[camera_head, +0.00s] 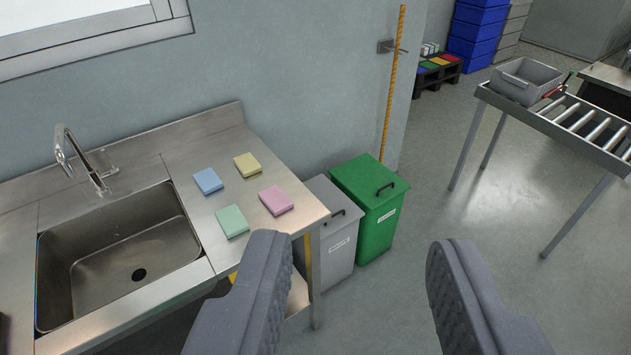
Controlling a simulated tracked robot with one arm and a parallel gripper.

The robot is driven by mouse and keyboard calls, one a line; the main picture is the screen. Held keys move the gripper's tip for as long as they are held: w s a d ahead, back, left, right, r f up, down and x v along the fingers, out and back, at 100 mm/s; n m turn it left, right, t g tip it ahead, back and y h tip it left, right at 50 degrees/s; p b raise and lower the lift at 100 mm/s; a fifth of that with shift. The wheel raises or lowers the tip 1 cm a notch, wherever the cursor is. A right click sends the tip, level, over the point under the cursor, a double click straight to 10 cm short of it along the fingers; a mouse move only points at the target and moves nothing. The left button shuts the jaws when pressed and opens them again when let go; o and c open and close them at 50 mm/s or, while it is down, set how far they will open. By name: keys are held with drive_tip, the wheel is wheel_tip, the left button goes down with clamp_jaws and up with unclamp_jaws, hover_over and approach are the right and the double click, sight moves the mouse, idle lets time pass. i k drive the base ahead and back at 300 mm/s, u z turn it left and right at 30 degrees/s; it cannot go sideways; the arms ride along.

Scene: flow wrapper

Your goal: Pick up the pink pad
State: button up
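The pink pad (276,200) lies flat on the steel counter (205,160), near its right end. A blue pad (208,181), a yellow pad (247,165) and a green pad (232,221) lie close around it, with bare steel between them. My gripper (352,262) is in the foreground, its two grey fingers wide apart and nothing between them. It is open. The pink pad is beyond the left finger and to the left of the gap, apart from the fingers.
A sink (120,255) with a tap (85,160) is left of the pads. A grey bin (338,235) and a green bin (372,205) stand beside the counter's right end. A roller conveyor (580,120) with a grey crate (526,82) is at right. The floor between is clear.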

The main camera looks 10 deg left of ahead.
sight(273, 197)
drive_tip(key=z, duration=0.15)
drive_tip(key=i, duration=1.6)
drive_tip(key=u, duration=0.3)
